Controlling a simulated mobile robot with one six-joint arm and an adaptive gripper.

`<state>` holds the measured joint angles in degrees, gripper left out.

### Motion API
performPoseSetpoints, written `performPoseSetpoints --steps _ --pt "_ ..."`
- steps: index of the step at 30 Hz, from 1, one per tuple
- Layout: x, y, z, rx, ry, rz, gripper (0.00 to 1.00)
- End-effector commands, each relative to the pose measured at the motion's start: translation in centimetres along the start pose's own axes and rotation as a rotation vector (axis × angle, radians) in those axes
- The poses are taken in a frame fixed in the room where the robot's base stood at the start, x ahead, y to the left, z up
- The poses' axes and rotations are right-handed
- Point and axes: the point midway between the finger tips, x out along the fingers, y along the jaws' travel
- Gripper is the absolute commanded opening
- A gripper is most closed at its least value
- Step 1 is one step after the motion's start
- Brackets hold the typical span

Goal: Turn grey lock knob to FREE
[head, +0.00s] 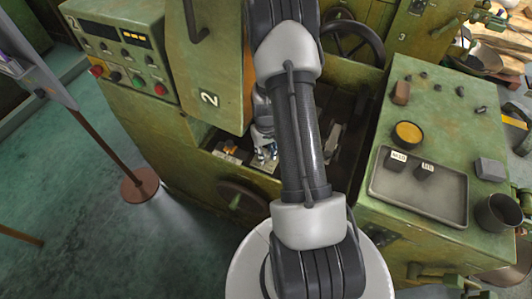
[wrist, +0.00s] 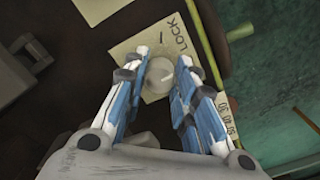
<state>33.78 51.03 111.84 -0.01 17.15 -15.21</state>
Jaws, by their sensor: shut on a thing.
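The grey lock knob (wrist: 160,76) is a small, pale round knob on a cream label plate (wrist: 152,46) in the wrist view. The word LOCK and a short dark tick are printed on the plate beside it. No FREE marking can be read. My gripper (wrist: 163,68) has its blue-and-white fingers on either side of the knob and is shut on it. In the head view my gripper (head: 265,148) is low inside the machine's open bay, partly behind my arm. The knob cannot be made out there.
A control panel with buttons (head: 124,54) is at upper left. A grey tray (head: 440,200) with two dark blocks lies on the right-hand top. A handwheel (head: 240,197) sits below the bay.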

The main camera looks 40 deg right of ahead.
Motion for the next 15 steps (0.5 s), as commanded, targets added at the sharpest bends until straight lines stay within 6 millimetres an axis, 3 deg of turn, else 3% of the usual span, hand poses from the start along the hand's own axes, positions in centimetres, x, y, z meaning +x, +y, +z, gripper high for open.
performPoseSetpoints --steps 15 --pt "0.01 -0.02 -0.04 0.488 0.001 0.0 0.02"
